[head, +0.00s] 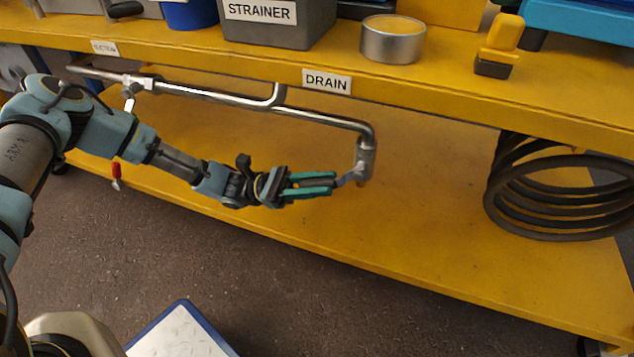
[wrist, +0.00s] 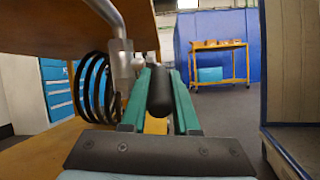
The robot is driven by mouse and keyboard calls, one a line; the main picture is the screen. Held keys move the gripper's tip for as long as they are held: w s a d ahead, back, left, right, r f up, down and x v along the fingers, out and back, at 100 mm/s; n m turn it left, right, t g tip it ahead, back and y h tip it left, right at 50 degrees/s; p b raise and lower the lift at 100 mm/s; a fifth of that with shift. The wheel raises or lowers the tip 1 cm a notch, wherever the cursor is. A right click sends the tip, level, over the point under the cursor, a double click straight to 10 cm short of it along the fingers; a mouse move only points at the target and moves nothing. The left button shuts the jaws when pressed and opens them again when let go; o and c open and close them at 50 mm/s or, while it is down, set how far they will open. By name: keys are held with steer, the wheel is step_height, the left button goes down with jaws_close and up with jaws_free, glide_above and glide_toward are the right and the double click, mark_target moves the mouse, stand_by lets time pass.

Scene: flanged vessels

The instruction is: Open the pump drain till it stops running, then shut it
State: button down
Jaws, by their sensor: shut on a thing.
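The drain is a silvery pipe that runs under the yellow bench top and turns down to a metal valve (head: 366,158) at its right end, below the DRAIN label (head: 327,81). A short grey lever (head: 349,178) sticks out from the valve to the left. My gripper (head: 334,183) reaches it from the left, its teal fingers shut on the lever. In the wrist view, a dark cylindrical grip (wrist: 160,92) sits between the teal fingers, with the valve (wrist: 122,62) just to the left. The fingers hide part of the lever. I make out no stream below the outlet.
A coiled dark hose (head: 560,195) hangs under the bench at right. A second valve with a pale handle (head: 130,97) sits on the pipe at left. A red-handled item (head: 116,174) hangs lower left. The yellow lower shelf (head: 440,245) is bare below the valve.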

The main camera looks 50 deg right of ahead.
steer(key=shift+s+d+f+g+h+b, duration=0.1)
steer(key=shift+s+f+g+h+b, duration=0.1)
steer(key=shift+f+g+b, duration=0.3)
steer(key=shift+s+f+g+h+b, duration=0.15)
steer(key=shift+f+g+b, duration=0.2)
steer(key=shift+g+b, duration=0.2)
steer(key=shift+s+d+f+g+h+b, duration=0.1)
steer(key=shift+s+f+g+h+b, duration=0.15)
steer(key=shift+g+b, duration=0.45)
steer(key=shift+r, duration=0.1)
steer(key=c, duration=0.7)
jaws_free()
steer(key=shift+o, duration=0.2)
steer(key=shift+s, duration=0.1)
steer(key=w+a+p, duration=0.3)
steer(key=w+a, duration=0.1)
steer(key=w, duration=0.8)
steer(key=shift+w+f, duration=0.15)
steer(key=shift+f, duration=0.3)
